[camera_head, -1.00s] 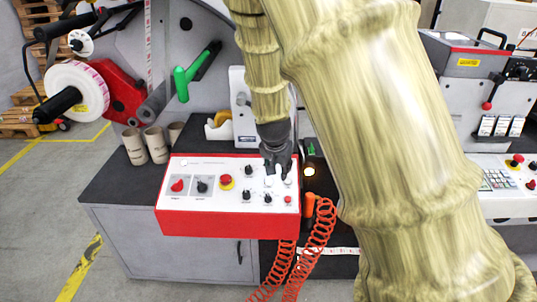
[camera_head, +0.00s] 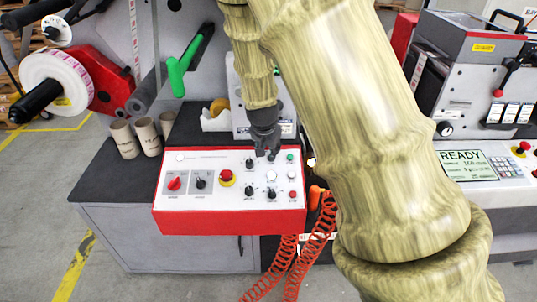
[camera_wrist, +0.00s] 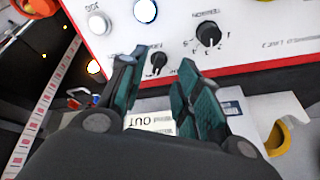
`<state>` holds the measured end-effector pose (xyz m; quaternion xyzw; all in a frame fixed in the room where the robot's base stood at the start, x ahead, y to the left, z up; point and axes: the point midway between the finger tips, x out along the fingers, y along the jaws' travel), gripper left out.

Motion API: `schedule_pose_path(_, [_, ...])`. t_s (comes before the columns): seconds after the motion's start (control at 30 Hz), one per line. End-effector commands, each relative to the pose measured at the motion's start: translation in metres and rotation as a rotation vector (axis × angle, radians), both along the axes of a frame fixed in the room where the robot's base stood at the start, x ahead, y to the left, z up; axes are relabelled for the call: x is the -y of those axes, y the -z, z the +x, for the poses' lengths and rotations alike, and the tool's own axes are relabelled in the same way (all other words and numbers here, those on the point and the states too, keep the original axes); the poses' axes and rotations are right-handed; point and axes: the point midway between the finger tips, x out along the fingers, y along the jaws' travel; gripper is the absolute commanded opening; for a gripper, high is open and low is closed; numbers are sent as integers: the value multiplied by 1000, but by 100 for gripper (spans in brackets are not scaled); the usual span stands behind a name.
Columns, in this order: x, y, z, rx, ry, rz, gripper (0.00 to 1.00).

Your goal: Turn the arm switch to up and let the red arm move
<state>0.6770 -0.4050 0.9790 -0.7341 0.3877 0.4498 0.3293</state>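The control panel (camera_head: 215,221) is a white, red-edged box with several knobs and buttons. My gripper (camera_head: 265,154) is over its far edge, right of the middle. In the wrist view, my gripper (camera_wrist: 155,85) is open, with a gap between its fingers and nothing held. A small black knob (camera_wrist: 158,62) sits at the panel edge just beyond the fingertips, apparently untouched; its label is unreadable, so I cannot confirm it is the arm switch. A larger black knob (camera_wrist: 208,33) is beside it. The red arm (camera_head: 113,89) is at left, partly hidden behind the label roll (camera_head: 60,84).
Several cardboard cores (camera_head: 146,134) stand left of the panel. A green handle (camera_head: 177,76) sticks out behind it. Orange coiled cables (camera_head: 285,268) hang at its front. A screen reading READY (camera_head: 467,165) is at right. My arm hides the middle right.

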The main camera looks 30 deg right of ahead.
Motion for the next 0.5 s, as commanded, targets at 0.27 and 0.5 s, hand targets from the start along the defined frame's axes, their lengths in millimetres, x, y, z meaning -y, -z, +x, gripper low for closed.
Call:
schedule_pose_path(0.27, [7,28,10,-3,-3,0,33])
schedule_pose_path(0.5, [11,45,16,-1,-4,0,33])
